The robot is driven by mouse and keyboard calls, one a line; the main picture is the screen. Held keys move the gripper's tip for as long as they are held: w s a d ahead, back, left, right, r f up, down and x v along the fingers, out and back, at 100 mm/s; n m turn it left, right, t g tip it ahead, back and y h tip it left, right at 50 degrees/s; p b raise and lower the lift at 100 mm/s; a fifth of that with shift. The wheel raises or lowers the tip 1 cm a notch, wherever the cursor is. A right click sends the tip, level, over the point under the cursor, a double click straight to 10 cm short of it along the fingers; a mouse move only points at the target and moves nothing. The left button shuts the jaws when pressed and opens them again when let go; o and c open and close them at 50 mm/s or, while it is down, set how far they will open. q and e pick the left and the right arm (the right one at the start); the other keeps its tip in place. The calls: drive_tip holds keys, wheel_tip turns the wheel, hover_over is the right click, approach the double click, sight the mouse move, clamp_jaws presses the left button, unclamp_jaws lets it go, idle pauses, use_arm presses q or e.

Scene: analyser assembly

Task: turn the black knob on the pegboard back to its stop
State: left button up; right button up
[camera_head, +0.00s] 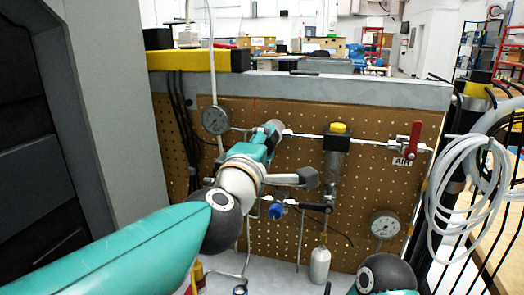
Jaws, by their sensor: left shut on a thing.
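My left arm reaches in from the lower left, and its wrist covers the middle of the pegboard (372,178). My left gripper (300,180) points right, in front of the board, and is shut. A dark block, likely the black knob (309,178), shows at its tip. I cannot clearly separate the knob from the dark fingertips, and its turn angle cannot be read. My right gripper is out of view; only a teal and dark joint of my right arm shows at the bottom right.
The board carries a gauge at upper left (215,120), a gauge at lower right (384,225), a yellow-topped filter (337,150), a red-handled air valve (415,139) and a blue fitting (276,211). White coiled hose (467,190) hangs at right. A grey cabinet stands at left.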

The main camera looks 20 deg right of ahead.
use_arm(q)
drive_tip(key=shift+w+a+n, duration=0.2)
drive_tip(key=shift+a+n, duration=0.05)
drive_tip(key=shift+n, duration=0.95)
drive_tip(key=o, duration=1.1)
drive_tip(key=shift+w, duration=0.1)
drive_tip(key=shift+o, duration=0.2)
drive_tip(key=shift+d, duration=0.1)
drive_tip(key=shift+s, duration=0.2)
